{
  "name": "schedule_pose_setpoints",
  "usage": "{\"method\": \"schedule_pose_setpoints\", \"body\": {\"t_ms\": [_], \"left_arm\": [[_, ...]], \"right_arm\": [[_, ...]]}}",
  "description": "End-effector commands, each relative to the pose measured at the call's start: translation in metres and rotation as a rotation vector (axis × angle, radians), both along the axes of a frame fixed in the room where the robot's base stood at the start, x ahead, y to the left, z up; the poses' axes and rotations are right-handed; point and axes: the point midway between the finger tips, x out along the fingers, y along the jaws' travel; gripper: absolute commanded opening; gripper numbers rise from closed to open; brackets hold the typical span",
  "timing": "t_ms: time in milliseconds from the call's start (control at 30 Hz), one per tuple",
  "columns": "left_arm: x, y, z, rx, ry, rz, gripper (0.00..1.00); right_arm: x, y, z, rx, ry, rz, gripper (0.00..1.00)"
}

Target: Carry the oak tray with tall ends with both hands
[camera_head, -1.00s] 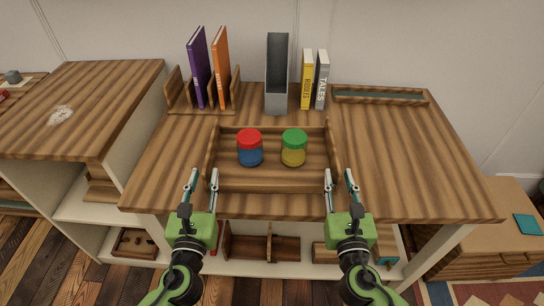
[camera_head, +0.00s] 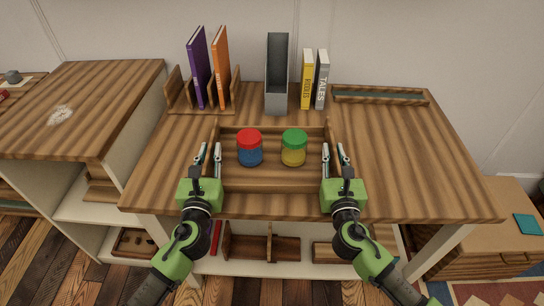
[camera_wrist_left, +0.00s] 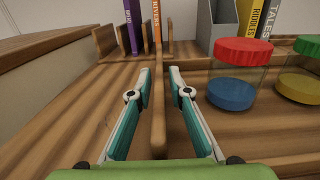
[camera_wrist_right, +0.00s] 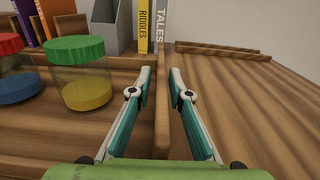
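The oak tray (camera_head: 272,183) with tall ends lies on the desk top. A jar with a red lid and blue contents (camera_head: 250,148) and a jar with a green lid and yellow contents (camera_head: 293,148) stand upright in it. My left gripper (camera_head: 211,147) is open at the tray's left end; the left wrist view shows that end wall (camera_wrist_left: 158,125) between its fingers. My right gripper (camera_head: 333,147) is open at the right end; the right wrist view shows that end wall (camera_wrist_right: 162,120) between its fingers. The fingers stand apart from the walls in both wrist views.
Behind the tray stand a wooden rack with a purple book (camera_head: 198,68) and an orange book (camera_head: 220,68), a grey file holder (camera_head: 277,75), and yellow and grey books (camera_head: 307,78). A shallow tray (camera_head: 380,96) lies back right. The desk's right side is clear.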

Motion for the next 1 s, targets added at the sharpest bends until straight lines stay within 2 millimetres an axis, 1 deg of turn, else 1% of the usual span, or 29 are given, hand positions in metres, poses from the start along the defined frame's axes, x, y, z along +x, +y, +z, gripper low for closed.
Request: {"method": "schedule_pose_setpoints", "body": {"t_ms": [333,567,767,1000], "left_arm": [[0.000,0.000,0.000,0.000,0.000,0.000,0.00],[0.000,0.000,0.006,0.000,-0.003,0.000,0.00],[0.000,0.000,0.020,0.000,-0.003,-0.001,0.00],[0.000,0.000,0.043,0.000,-0.003,-0.001,0.00]], "right_arm": [[0.000,0.000,0.000,0.000,0.000,0.000,0.00],[0.000,0.000,0.006,0.000,-0.003,0.000,0.00],[0.000,0.000,0.020,0.000,-0.003,0.000,0.00],[0.000,0.000,0.043,0.000,-0.003,0.000,0.00]]}}
